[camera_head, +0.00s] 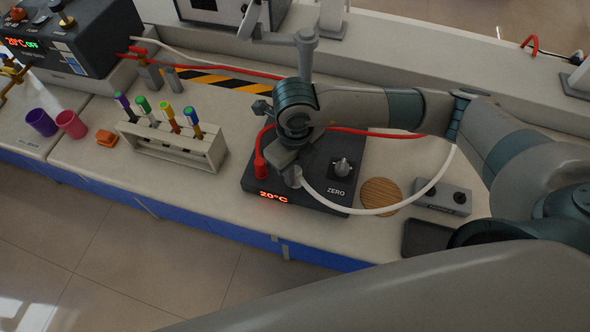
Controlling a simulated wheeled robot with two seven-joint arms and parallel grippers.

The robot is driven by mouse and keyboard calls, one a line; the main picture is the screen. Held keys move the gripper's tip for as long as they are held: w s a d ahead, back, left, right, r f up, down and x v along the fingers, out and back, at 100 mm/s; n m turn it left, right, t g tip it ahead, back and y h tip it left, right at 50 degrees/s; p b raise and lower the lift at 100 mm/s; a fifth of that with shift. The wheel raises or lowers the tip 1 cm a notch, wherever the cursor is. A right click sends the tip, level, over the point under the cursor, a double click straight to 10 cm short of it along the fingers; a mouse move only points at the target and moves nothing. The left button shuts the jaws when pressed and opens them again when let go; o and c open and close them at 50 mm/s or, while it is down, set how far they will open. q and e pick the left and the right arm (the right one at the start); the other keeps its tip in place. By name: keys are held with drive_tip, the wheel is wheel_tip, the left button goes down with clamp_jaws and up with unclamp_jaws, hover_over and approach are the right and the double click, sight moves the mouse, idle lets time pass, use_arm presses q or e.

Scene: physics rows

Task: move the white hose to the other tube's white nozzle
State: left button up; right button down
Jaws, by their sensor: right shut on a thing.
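The white hose (357,211) runs in a loop from my right gripper (291,172) over the front of the dark device and back up to the right behind my arm. My right gripper points down over the device and is shut on the hose's end. I cannot tell whether that end touches a nozzle, as the gripper hides it. A pale grey upright fitting (342,167) stands on the device to the right of the gripper. A red hose (260,157) goes into a red fitting left of the gripper. My left gripper is not in view.
The dark device (322,197) shows 20°C and ZERO. A rack (180,148) with several coloured tubes stands to its left, with an orange piece and two cups beyond. A wooden disc (380,193) and a grey box (443,198) lie to the right.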

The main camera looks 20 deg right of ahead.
drive_tip(key=shift+f+b, duration=0.15)
drive_tip(key=shift+b, duration=0.15)
drive_tip(key=c, duration=1)
unclamp_jaws()
drive_tip(key=shift+c, duration=0.2)
drive_tip(key=shift+r+p, duration=1.8)
drive_tip(key=shift+r, duration=1.7)
